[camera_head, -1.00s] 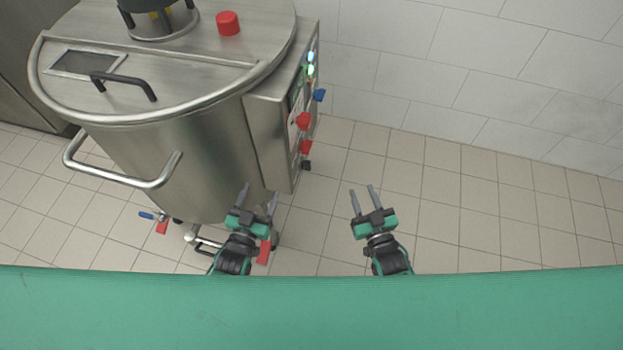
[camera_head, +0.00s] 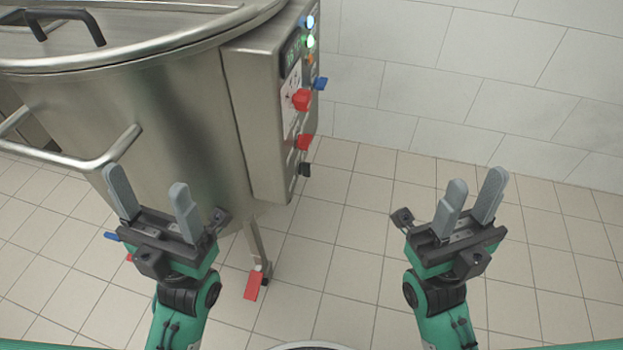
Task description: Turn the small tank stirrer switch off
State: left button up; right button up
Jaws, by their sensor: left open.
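The small steel tank (camera_head: 160,110) stands at the left, with a control box (camera_head: 258,120) on its right side. The box's panel carries a red knob (camera_head: 301,99), a second red knob (camera_head: 304,142) below it, a black knob (camera_head: 305,169) at the bottom and a blue knob (camera_head: 321,83) at the right edge. I cannot tell which is the stirrer switch. My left gripper (camera_head: 150,202) is open and empty in front of the tank, left of and below the panel. My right gripper (camera_head: 473,208) is open and empty over the floor, right of the panel.
Lit indicators (camera_head: 309,30) and a small display (camera_head: 291,54) sit high on the panel. A tank handle (camera_head: 90,160) juts out near my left gripper. A tank leg with a red foot piece (camera_head: 255,285) stands below. The tiled floor at right is clear up to the white wall (camera_head: 420,60).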

aim_at(305, 169)
jog(key=i+l+u, duration=0.15)
jog(key=l+u, duration=0.65)
jog(key=i+l+u, duration=0.1)
jog(key=l+u, duration=0.3)
jog(key=l, duration=0.7)
jog(key=k+l+u, duration=0.15)
jog(key=l, duration=1.2)
jog(key=k+l+u, duration=0.1)
jog(key=l, duration=0.55)
